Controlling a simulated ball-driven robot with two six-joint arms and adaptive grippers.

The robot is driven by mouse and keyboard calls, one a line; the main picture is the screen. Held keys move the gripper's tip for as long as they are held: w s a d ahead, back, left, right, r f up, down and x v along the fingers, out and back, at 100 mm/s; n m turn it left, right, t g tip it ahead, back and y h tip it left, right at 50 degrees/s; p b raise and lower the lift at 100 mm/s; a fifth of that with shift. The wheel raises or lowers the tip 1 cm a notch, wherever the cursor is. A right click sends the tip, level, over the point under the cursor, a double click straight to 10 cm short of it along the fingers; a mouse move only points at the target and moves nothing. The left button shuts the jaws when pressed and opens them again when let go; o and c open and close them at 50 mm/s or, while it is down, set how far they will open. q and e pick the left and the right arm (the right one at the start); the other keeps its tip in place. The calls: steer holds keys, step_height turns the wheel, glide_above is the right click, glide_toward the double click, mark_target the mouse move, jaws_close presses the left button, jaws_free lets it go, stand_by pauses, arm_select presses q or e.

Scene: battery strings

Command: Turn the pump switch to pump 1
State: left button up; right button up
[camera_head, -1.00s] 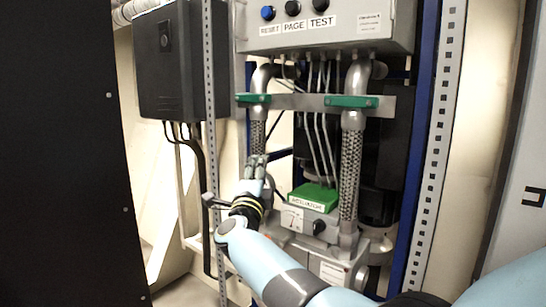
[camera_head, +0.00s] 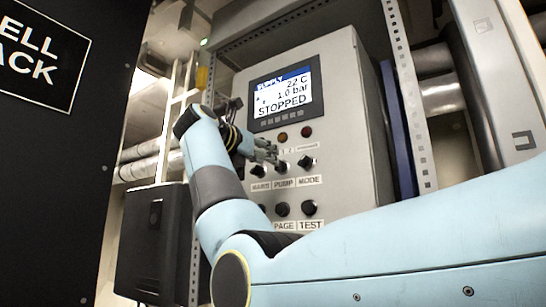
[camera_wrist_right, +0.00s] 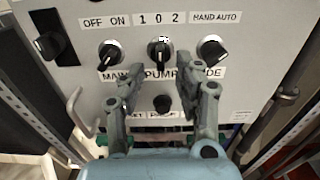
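The pump switch (camera_wrist_right: 160,53) is a black rotary knob under the marks 1 0 2 in the right wrist view. Its white pointer mark looks to be near the 0. It also shows in the head view (camera_head: 282,168), above the PUMP label and close to my gripper. My right gripper (camera_wrist_right: 153,68) is open, its fingers apart on the left and right sides of the pump switch. I cannot tell whether they touch it. In the head view, my right gripper (camera_head: 266,150) is in front of the grey control panel (camera_head: 350,130). My left gripper is not in view.
The main switch (camera_wrist_right: 110,54) and mode switch (camera_wrist_right: 212,52) flank the pump switch closely. A display (camera_head: 284,95) reads 22 C, 1.0 bar, STOPPED. Push buttons (camera_head: 310,208) sit below. A perforated rail (camera_head: 408,95) stands at the right, a black cabinet (camera_head: 60,150) at the left.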

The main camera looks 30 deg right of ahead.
mark_target(279, 166)
steer(key=shift+p+x, duration=0.55)
steer(key=shift+x, duration=1.75)
jaws_close()
